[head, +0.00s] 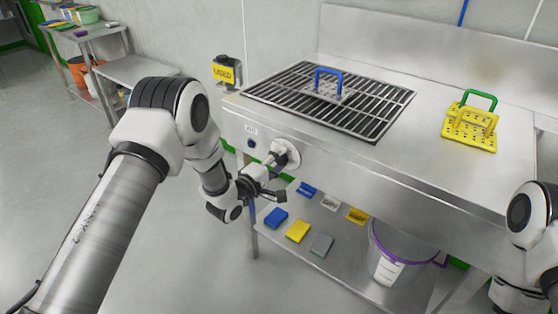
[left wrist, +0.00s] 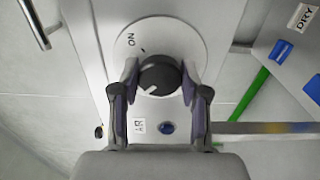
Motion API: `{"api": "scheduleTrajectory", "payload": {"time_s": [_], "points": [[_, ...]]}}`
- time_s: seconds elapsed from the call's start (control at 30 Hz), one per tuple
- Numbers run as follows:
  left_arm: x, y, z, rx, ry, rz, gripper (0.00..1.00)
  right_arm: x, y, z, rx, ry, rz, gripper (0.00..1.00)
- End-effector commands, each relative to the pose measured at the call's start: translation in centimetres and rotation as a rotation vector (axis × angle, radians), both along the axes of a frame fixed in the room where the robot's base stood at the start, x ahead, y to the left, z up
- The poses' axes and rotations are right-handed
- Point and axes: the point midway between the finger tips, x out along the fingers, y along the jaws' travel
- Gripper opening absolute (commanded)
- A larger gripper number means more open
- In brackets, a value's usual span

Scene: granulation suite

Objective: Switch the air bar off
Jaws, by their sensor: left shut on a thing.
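The air bar's control is a dark round knob (left wrist: 160,74) on a white dial plate (left wrist: 178,33) on the bench front. The word ON and a short tick show on the plate, at upper left in the left wrist view. The knob's white mark points to the lower left there, away from the tick. My left gripper (left wrist: 160,88) is shut on the knob, one finger on each side. In the head view the dial plate (head: 287,152) shows, and my left gripper (head: 273,171) partly hides the knob. My right gripper is out of view.
An AIR label (head: 251,130) and a dark blue button (head: 251,143) sit beside the dial. The bench top holds a grate (head: 375,98), a blue-handled block (head: 328,82) and yellow perforated plates (head: 468,137). Sponges and a bucket (head: 393,255) are on the lower shelf.

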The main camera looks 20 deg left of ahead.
Motion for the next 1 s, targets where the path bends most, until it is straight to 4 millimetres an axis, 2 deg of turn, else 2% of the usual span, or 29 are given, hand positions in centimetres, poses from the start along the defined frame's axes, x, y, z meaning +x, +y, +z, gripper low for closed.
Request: {"api": "scheduleTrajectory", "payload": {"time_s": [0.17,0.2,0.27,0.67,0.77,1.0], "points": [[0.0,0.1,0.1,-0.001,-0.002,0.002,0.10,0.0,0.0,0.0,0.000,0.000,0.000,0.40],[0.0,0.1,0.1,-0.001,-0.002,0.002,0.48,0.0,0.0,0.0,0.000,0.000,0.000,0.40],[0.0,0.1,0.1,-0.001,-0.002,0.002,0.69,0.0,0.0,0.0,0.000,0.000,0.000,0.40],[-0.6,0.3,0.0,0.001,0.001,0.002,0.70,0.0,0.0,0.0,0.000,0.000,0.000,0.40],[-2.1,0.9,-0.1,0.000,0.003,0.003,0.70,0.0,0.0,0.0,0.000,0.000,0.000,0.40],[-7.9,3.1,-0.1,-0.002,0.004,0.006,0.70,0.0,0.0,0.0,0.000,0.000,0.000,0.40]]}}
